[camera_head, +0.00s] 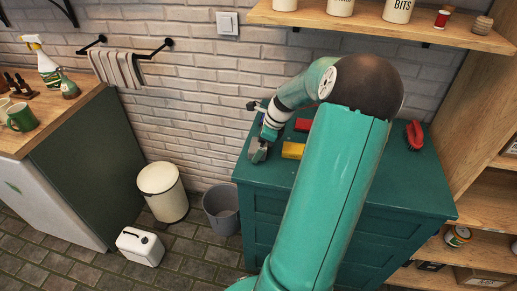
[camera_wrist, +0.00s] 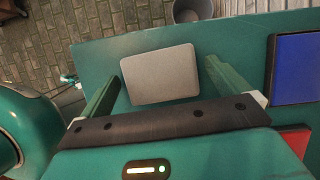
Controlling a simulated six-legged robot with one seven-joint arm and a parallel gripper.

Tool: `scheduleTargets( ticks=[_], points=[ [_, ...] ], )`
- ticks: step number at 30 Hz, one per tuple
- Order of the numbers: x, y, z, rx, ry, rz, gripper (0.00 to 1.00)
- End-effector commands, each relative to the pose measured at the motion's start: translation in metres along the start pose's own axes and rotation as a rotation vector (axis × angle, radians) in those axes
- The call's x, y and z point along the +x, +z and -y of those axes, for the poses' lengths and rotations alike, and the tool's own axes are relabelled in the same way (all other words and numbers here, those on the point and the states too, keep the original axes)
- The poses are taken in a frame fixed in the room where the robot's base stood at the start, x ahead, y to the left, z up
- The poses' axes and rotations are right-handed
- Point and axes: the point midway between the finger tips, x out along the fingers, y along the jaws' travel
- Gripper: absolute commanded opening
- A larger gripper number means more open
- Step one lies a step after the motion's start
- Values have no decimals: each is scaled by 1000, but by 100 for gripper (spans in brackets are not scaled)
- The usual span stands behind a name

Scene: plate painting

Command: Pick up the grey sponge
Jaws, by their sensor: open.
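The grey sponge (camera_wrist: 160,74) lies flat on the green cabinet top (camera_wrist: 235,45), close to its front left corner. In the wrist view my gripper (camera_wrist: 160,90) is open, with one green finger to the left of the sponge and the other to its right. The sponge lies between and partly beyond the fingers, and a gap shows on the right side. In the head view my gripper (camera_head: 260,148) points down over the left edge of the cabinet top and covers most of the sponge.
A grey bin (camera_head: 221,208) stands on the floor to the left.

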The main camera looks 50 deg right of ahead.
Motion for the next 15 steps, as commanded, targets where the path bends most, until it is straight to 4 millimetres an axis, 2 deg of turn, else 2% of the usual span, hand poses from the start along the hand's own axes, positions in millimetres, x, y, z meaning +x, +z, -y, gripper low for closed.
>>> scheduleTargets(
  ticks=[5,12,15],
  points=[
    [0,0,0,0,-1,0,100],
    [0,0,0,1,-1,0,55],
    [0,0,0,1,-1,0,55]
  ],
)
